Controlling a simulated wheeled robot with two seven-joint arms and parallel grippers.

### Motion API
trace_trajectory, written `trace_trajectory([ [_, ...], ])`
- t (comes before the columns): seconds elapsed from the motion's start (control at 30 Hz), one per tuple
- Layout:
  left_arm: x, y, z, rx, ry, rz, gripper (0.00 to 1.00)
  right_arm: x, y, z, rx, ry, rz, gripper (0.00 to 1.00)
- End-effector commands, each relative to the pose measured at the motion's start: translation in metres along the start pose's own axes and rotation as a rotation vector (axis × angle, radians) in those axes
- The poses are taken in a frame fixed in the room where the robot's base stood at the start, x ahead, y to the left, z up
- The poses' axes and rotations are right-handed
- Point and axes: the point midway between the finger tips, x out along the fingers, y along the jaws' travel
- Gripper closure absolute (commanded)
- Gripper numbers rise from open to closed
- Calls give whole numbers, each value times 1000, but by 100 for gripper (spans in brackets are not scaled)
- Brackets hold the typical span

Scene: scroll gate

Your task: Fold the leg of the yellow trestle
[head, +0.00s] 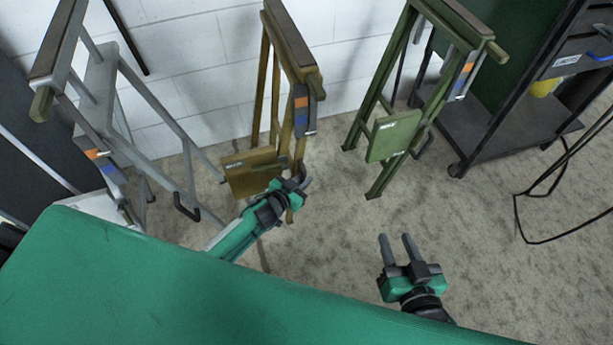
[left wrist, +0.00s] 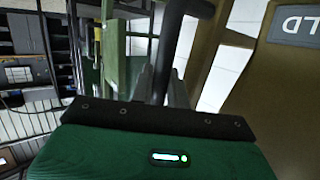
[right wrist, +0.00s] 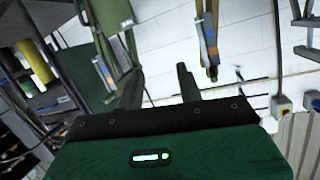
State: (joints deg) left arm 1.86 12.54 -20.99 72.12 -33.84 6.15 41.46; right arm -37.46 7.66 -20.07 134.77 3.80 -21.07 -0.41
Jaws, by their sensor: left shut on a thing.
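The yellow trestle (head: 290,45) stands against the white wall in the middle of the head view. It has a brown panel (head: 245,178) low on its left side and an orange-and-blue label on its right leg. My left gripper (head: 304,184) is at the right edge of that panel, shut on the trestle's dark handle. The left wrist view shows the dark handle (left wrist: 168,45) between the fingers and the brown panel (left wrist: 265,70) beside it. My right gripper (head: 398,243) is open and empty above the floor, away from the trestles.
A grey trestle (head: 103,75) stands to the left and a green trestle (head: 392,135) to the right. A dark shelf cart (head: 505,115) and loose black cables (head: 530,240) are at the right. A green surface (head: 150,285) fills the front. The floor around my right gripper is clear.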

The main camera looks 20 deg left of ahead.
Motion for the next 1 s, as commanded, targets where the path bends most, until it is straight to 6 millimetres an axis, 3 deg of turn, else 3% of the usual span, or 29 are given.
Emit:
trace_trajectory([
  [0.27, -11, -8, -1, 19, -30, -5, 100, -13, 10, 20, -6, -230, 31, 64],
  [0.63, -25, -18, 1, 46, -70, -10, 100, -38, 36, 29, -18, -492, 101, 64],
  [1.0, -30, -22, 4, 57, -86, -12, 100, -51, 46, 33, -18, -593, 132, 64],
])
